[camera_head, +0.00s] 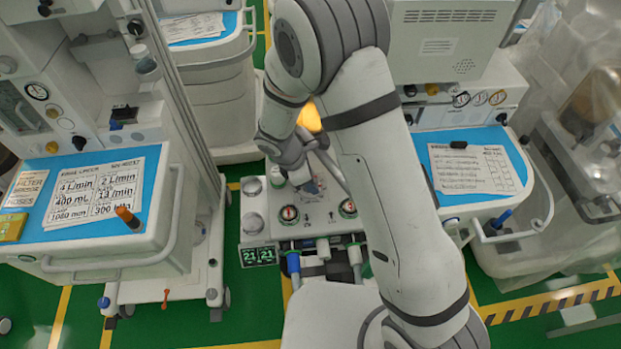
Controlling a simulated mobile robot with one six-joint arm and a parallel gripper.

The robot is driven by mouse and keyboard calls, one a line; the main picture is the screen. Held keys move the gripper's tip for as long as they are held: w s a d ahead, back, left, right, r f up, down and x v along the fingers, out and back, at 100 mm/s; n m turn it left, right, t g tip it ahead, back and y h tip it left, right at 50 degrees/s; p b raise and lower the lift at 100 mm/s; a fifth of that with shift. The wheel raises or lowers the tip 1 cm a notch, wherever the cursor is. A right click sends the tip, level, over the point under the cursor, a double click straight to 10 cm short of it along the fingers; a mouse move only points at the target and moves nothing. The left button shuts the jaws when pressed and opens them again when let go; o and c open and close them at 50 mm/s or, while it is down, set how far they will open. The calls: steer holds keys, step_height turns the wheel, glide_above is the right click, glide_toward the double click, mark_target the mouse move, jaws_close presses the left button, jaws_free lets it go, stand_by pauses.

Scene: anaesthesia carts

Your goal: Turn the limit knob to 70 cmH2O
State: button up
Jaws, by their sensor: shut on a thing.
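The white machine panel (318,213) lies low in the middle of the view, below my arm. It carries two round red-and-white dials with green rims, a left dial (289,214) and a right dial (348,207). My gripper (312,188) points down at the upper part of this panel and is shut at its surface. The limit knob is hidden at the fingertips, so its pointer and scale cannot be read. My arm covers much of the panel's right side.
A small display (258,256) with green digits reading 21 and 21 is at the panel's lower left. Hose connectors (323,248) stick out along its front. A left cart (105,245) and a right cart (500,212) with handrails flank the space. A metal pole (181,90) stands left.

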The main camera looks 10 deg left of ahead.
steer(key=shift+m, duration=0.3)
steer(key=o, duration=1)
steer(key=shift+b+v, duration=0.5)
steer(key=shift+v, duration=3.4)
steer(key=shift+w, duration=0.1)
